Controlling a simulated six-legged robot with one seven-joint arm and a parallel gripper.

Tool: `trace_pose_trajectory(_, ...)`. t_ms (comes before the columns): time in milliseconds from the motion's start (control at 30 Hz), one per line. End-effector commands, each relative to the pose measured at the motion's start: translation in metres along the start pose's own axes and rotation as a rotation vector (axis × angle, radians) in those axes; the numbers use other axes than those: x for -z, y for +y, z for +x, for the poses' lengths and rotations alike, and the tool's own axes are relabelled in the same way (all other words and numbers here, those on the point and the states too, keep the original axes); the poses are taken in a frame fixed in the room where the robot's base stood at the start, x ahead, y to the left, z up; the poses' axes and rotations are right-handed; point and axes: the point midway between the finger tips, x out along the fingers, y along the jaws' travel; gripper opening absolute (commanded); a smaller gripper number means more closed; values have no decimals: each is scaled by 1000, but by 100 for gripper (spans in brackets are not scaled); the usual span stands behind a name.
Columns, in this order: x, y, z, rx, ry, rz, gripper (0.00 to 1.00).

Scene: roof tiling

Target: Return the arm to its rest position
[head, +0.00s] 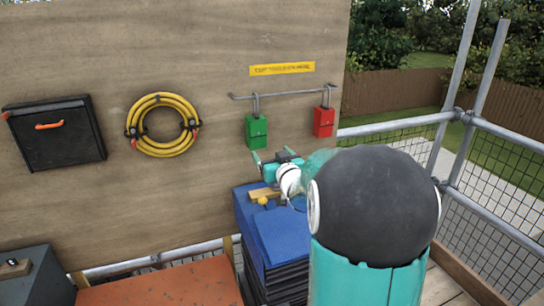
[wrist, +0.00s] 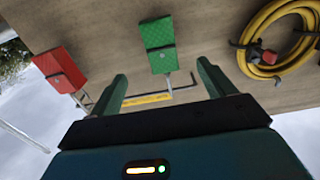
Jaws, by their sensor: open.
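My gripper (head: 273,155) is open, with its two fingers apart in front of the wooden board (head: 200,60), just below a green padlock-like block (head: 257,132). In the wrist view my gripper (wrist: 162,84) shows its two teal fingers spread with nothing between them. The green block (wrist: 158,33) appears beyond the gap between the fingertips there, apart from them. It hangs from a metal rail (head: 285,94). My arm reaches forward from the right, and its large dark joint hides part of the scene behind it.
A red block (head: 324,122) hangs at the rail's right end. A coiled yellow hose (head: 162,125) and a black case (head: 55,133) are on the board. A blue-topped stack (head: 275,238) stands below my gripper. Scaffold rails (head: 500,145) edge the right side.

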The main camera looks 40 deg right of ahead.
Motion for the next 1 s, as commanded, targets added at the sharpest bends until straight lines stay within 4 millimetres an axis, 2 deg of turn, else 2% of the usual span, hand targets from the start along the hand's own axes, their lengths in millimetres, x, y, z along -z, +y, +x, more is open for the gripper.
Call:
trace_pose_trajectory(333,2,-5,-7,-3,-11,-4,82)
trace_pose_trajectory(467,10,-27,-18,-21,-82,-22,82)
trace_pose_trajectory(567,16,-55,-38,-40,-183,-39,82)
trace_pose_trajectory(767,14,-112,-105,-47,-427,-63,82)
trace_pose_trajectory(867,8,-139,-148,-24,-556,-70,82)
trace_pose_trajectory(1000,-6,-173,-217,40,-743,-85,82)
